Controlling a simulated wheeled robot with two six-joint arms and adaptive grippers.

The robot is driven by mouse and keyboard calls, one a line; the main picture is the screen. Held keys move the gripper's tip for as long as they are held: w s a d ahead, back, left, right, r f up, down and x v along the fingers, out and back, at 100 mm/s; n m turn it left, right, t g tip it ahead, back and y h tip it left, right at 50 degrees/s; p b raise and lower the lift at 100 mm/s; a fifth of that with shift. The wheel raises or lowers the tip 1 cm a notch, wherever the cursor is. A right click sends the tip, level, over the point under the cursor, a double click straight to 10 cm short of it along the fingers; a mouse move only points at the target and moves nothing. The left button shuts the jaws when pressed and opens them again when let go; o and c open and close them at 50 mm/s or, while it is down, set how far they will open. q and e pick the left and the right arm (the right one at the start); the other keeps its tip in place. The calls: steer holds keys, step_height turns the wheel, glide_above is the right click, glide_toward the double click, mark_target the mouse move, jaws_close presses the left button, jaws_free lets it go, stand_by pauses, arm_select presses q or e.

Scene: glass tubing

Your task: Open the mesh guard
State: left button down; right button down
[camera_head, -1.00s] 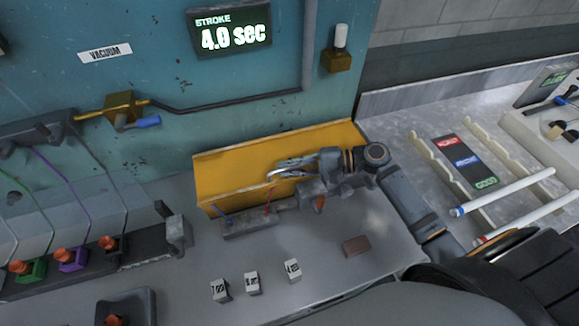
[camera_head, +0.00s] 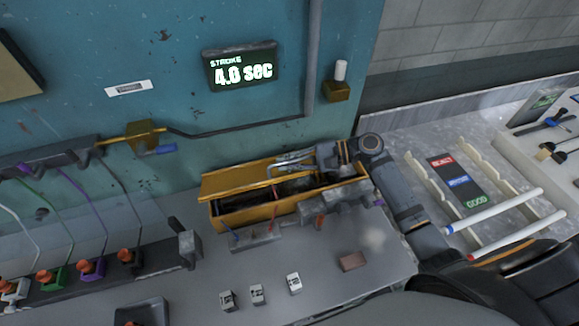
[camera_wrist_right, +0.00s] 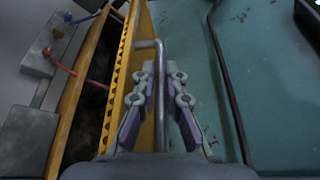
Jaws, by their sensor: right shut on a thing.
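The yellow mesh guard (camera_head: 232,181) is swung up towards the blue wall, and the dark inside of the yellow box (camera_head: 250,212) under it shows. In the right wrist view the guard (camera_wrist_right: 126,75) shows as a yellow panel edge with a row of holes. My right gripper (camera_head: 305,163) is at the guard's back side, with its fingers around the bent grey handle bar (camera_wrist_right: 158,60). In the wrist view the right gripper (camera_wrist_right: 160,88) has one finger on each side of the bar. My left gripper is not in view.
A grey block with red and blue levers (camera_head: 255,242) stands in front of the box. Small labelled blocks (camera_head: 257,294) and a brown block (camera_head: 352,261) lie on the bench. The wall display (camera_head: 241,67) reads 4.0 sec. A rack (camera_head: 461,182) with tubes is at right.

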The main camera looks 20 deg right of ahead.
steer(key=shift+w+r+m+p, duration=0.4)
steer(key=shift+w+r+p, duration=0.15)
steer(key=shift+w+r, duration=0.1)
steer(key=c, duration=1.4)
jaws_free()
steer(key=shift+s, duration=0.15)
steer(key=v, duration=1.1)
steer(key=shift+d+r, duration=0.1)
steer(key=shift+d, duration=0.15)
steer(key=shift+d+r, duration=0.15)
steer(key=shift+d, duration=0.05)
